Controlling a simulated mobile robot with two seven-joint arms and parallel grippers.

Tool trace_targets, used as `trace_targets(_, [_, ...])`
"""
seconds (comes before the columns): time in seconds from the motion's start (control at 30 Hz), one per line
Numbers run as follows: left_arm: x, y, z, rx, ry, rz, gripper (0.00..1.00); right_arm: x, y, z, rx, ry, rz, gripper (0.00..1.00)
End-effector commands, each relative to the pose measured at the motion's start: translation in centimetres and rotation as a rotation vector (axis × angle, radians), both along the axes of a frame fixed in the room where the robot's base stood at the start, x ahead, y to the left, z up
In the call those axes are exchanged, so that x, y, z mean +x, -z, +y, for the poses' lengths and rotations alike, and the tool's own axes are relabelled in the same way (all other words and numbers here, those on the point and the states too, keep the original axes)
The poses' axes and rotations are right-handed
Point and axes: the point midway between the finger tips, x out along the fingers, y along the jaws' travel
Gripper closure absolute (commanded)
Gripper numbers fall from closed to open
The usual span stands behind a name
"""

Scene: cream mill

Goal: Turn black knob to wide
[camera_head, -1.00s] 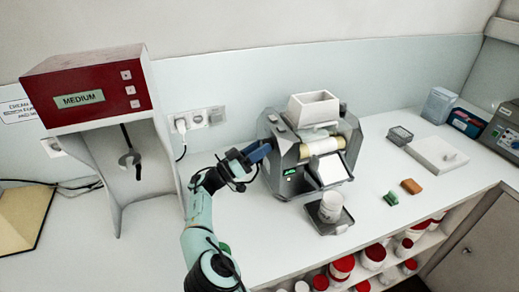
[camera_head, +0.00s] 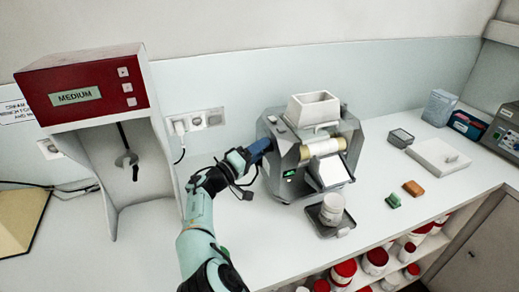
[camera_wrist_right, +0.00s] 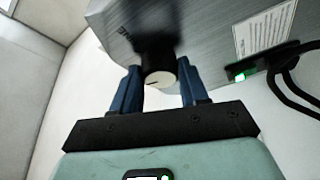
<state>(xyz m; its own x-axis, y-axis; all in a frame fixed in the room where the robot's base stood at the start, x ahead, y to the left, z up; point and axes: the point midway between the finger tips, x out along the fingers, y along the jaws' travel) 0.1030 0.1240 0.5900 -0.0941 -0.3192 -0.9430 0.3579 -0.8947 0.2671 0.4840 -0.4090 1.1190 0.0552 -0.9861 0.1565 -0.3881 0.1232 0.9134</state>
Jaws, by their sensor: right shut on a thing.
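The black knob (camera_wrist_right: 158,60) shows in the right wrist view on the side of the grey metal mill (camera_wrist_right: 215,35). It has a pale round end face with a short dark mark. My right gripper (camera_wrist_right: 158,85) has its blue fingers on either side of the knob and is shut on it. In the head view my right gripper (camera_head: 262,148) reaches the left side of the mill (camera_head: 285,150), where the gripper hides the knob. Any wording around the knob is too unclear to read a setting. My left gripper is not in view.
A white jar (camera_head: 332,206) stands on the small plate in front of the mill. A red-topped machine (camera_head: 80,85) reading MEDIUM stands at left. Green (camera_head: 393,199) and orange (camera_head: 413,188) blocks lie at right. The front counter is mostly clear.

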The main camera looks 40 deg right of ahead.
Motion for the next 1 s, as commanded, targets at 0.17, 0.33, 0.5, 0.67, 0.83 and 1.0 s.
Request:
trace_targets(0.17, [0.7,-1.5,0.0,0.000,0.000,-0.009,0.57,0.0,-0.4,0.1,0.057,0.001,0.160,0.87])
trace_targets(0.33, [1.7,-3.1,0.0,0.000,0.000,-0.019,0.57,0.0,-0.6,0.1,0.106,0.000,0.312,0.87])
trace_targets(0.5, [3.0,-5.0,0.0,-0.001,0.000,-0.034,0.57,0.0,-0.9,0.1,0.154,0.001,0.467,0.87])
trace_targets(0.67, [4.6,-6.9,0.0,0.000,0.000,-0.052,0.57,0.1,-1.0,0.1,0.200,0.000,0.610,0.87])
trace_targets(0.83, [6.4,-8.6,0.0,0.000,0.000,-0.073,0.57,0.2,-1.0,0.0,0.249,0.000,0.761,0.87])
trace_targets(1.0, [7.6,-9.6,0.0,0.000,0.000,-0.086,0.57,0.2,-1.0,0.0,0.293,0.000,0.905,0.87])
